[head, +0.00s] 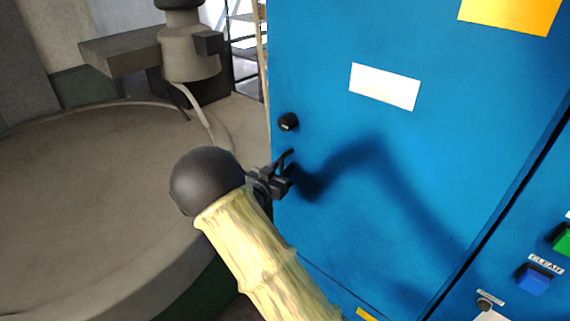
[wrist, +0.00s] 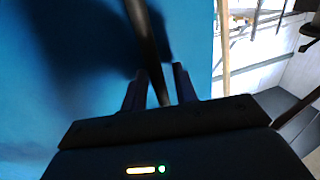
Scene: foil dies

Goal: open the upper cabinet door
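The blue cabinet door (head: 345,215) fills the right half of the head view and looks closed. It has a round black knob (head: 288,122) near its left edge. My gripper (head: 285,166) is by that edge, just below the knob. In the wrist view, a dark bar-like handle (wrist: 146,30) runs down between the two fingers of my gripper (wrist: 162,82). The fingers stand apart on either side of the bar, with narrow gaps visible. The handle is mostly hidden by my gripper in the head view.
A large round beige machine base (head: 80,210) lies left of the cabinet. A grey machine part (head: 190,60) stands behind it. Buttons, including a blue one (head: 533,280), are on the panel at the lower right. Open floor shows past the cabinet's edge in the wrist view.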

